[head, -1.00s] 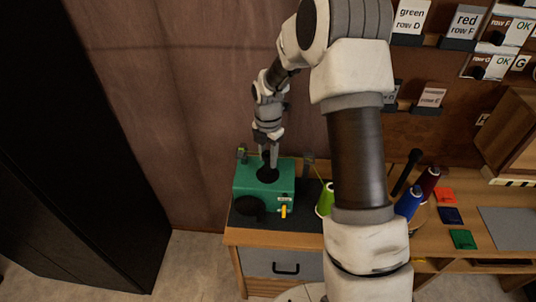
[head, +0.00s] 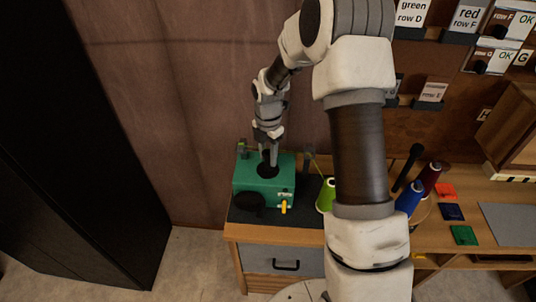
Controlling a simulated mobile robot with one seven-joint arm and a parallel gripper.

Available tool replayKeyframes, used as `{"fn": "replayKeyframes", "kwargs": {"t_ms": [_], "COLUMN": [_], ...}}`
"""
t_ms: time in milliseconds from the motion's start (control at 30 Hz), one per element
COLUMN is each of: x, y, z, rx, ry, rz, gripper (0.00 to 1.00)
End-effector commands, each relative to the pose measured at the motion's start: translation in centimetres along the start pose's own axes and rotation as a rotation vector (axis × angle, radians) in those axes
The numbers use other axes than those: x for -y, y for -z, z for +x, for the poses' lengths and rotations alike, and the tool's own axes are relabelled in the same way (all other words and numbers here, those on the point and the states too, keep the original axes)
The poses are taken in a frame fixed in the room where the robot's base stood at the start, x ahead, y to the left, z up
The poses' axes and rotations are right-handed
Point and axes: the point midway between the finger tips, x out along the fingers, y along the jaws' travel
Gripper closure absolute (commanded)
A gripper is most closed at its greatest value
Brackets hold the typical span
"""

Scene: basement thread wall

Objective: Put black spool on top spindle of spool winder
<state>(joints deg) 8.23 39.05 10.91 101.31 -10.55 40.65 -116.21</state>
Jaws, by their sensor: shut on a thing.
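The green spool winder (head: 262,190) stands on a dark mat at the left end of the bench. My gripper (head: 269,158) points down over its top, with the fingers close above it. It is shut on the black spool (head: 268,171), which shows as a small dark shape at the top of the winder. The fingers partly hide the spool and the top spindle. I cannot tell whether the spool is fully seated around the spindle. A black disc (head: 249,201) and a yellow lever (head: 283,207) are on the winder's front.
A lime green spool (head: 325,196) stands right of the winder, partly behind my arm. Blue (head: 409,200) and dark red (head: 430,178) spools stand farther right, near coloured cards (head: 463,235). Labelled shelves (head: 432,92) are on the wall. A black cabinet (head: 75,150) fills the left.

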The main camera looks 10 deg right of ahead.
Motion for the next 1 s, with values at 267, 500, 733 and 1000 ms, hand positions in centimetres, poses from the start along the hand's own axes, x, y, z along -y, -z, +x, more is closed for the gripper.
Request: {"fn": "replayKeyframes", "kwargs": {"t_ms": [267,500,733,1000], "x": [0.0,0.0,0.0,-0.1], "y": [0.0,0.0,0.0,-0.1], "z": [0.3,0.3,0.2,-3.2], "rx": [0.0,0.0,0.0,0.003], "ry": [0.0,0.0,-0.001,-0.005], "rz": [0.0,0.0,0.0,0.002], "gripper": [0.57,0.25,0.25,0.25]}}
